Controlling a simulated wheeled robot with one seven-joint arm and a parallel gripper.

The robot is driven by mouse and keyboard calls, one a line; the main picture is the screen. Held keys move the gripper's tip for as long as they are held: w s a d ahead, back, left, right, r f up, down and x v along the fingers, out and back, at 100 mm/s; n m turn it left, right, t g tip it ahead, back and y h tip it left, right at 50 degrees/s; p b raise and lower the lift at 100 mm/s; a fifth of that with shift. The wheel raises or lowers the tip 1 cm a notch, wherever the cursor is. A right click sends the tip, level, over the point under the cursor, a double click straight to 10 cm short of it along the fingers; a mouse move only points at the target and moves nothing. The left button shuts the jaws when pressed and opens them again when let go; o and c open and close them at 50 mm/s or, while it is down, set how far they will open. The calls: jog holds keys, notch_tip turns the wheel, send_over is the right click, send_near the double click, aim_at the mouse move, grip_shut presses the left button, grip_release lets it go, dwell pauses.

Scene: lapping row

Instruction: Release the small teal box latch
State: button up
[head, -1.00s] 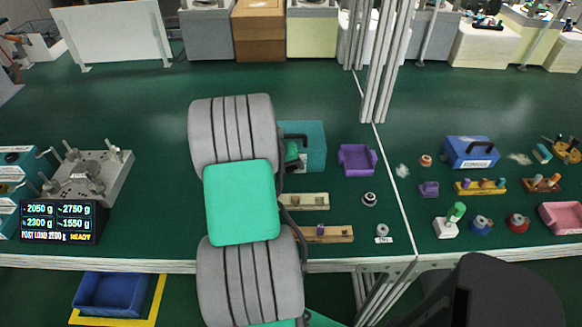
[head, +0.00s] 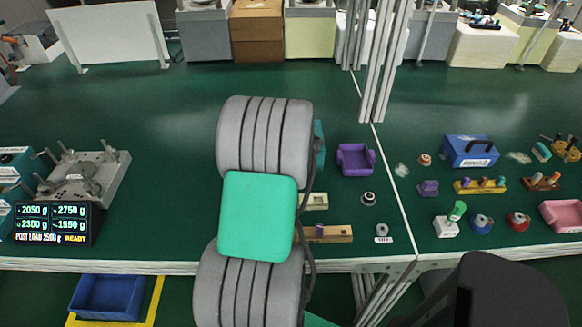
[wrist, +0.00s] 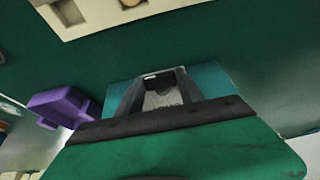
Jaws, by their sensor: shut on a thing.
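The small teal box (head: 319,145) is almost wholly behind my arm in the head view; only its right edge shows. In the wrist view the teal box (wrist: 215,82) lies just beyond my gripper (wrist: 163,88). My gripper's dark fingers reach over it, with a pale lettered surface between them. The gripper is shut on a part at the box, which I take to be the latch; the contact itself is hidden. I cannot tell whether the latch is released. In the head view my gripper is hidden behind my arm.
A purple open holder (head: 355,160) stands just right of the teal box. Pale and wooden blocks (head: 328,234), a dark-topped ring (head: 368,199) and a small grey ring (head: 382,230) lie nearby. A grey fixture (head: 88,178) stands at left. The green bench behind my arm is clear.

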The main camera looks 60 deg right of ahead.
jog(key=o, duration=1.4)
jog(key=shift+r, duration=0.1)
jog(key=v, duration=0.7)
jog(key=shift+s+a+r, duration=0.1)
jog(key=shift+a+r, duration=0.05)
jog(key=shift+r, duration=0.1)
